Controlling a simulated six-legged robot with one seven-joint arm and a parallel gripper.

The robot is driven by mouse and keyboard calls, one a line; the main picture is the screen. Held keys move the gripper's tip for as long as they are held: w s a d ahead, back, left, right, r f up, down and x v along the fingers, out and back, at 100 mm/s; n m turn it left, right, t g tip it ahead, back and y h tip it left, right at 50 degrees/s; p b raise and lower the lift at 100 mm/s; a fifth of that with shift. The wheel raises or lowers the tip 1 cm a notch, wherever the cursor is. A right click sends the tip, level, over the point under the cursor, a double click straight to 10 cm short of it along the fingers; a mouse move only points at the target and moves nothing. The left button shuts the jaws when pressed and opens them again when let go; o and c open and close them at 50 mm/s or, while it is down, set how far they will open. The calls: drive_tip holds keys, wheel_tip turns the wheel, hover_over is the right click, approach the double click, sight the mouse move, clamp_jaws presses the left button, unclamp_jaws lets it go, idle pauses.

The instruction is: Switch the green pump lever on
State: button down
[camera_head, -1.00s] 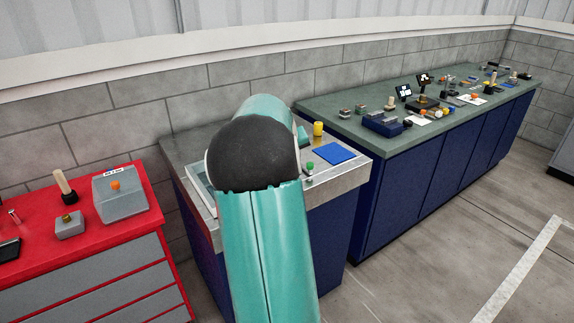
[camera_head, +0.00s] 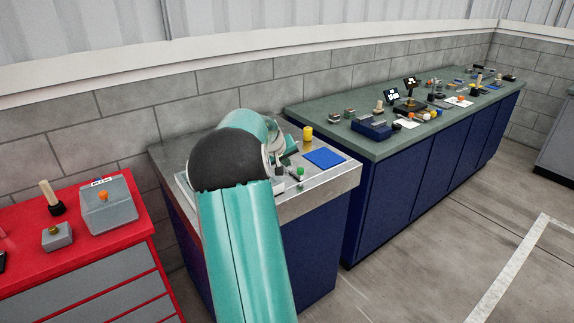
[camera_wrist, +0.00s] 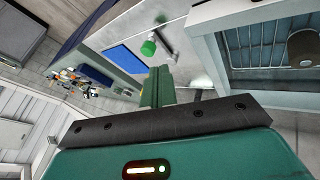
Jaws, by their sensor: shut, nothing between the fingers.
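The green lever knob (camera_head: 300,171) stands on the grey metal-topped bench, left of the blue square. In the wrist view the green knob (camera_wrist: 148,47) shows just beyond my fingertips, slightly to their left, with a pale rod beside it. My gripper (camera_wrist: 158,72) is shut and empty, apart from the knob as far as the picture shows. In the head view my gripper (camera_head: 289,160) is small and partly hidden by my arm, close above the bench near the knob. The lever's base and its exact tilt are too small to tell.
A blue square (camera_head: 324,158) and a yellow cylinder (camera_head: 307,133) are on the same bench. A grated basin (camera_wrist: 275,45) lies to the right in the wrist view. A red cabinet (camera_head: 80,232) stands left, and a cluttered green-topped bench (camera_head: 365,150) stands right.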

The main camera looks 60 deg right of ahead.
sight(303, 169)
drive_tip(key=x, duration=0.8)
drive_tip(key=shift+d+f, duration=0.2)
drive_tip(key=shift+f, duration=0.1)
drive_tip(key=shift+s+d+n+t, duration=0.35)
drive_tip(key=shift+n+t, duration=0.15)
drive_tip(key=shift+n, duration=0.1)
drive_tip(key=shift+s+d+n+t, duration=0.3)
drive_tip(key=shift+s+d+n, duration=0.1)
drive_tip(key=shift+s+n, duration=0.25)
drive_tip(key=shift+s+d+n+t+y, duration=0.4)
drive_tip(key=shift+d+n+t, duration=0.35)
drive_tip(key=shift+n, duration=0.4)
drive_tip(key=d+n+t, duration=0.1)
drive_tip(key=n, duration=0.1)
drive_tip(key=s+d+n+t+y, duration=0.1)
drive_tip(key=n, duration=0.1)
drive_tip(key=shift+d, duration=0.4)
drive_tip(key=shift+d+n+t+y, duration=0.55)
drive_tip(key=shift+d+n+y, duration=0.15)
drive_tip(key=shift+n, duration=0.4)
drive_tip(key=shift+w+d+r, duration=0.1)
drive_tip(key=shift+d, duration=0.5)
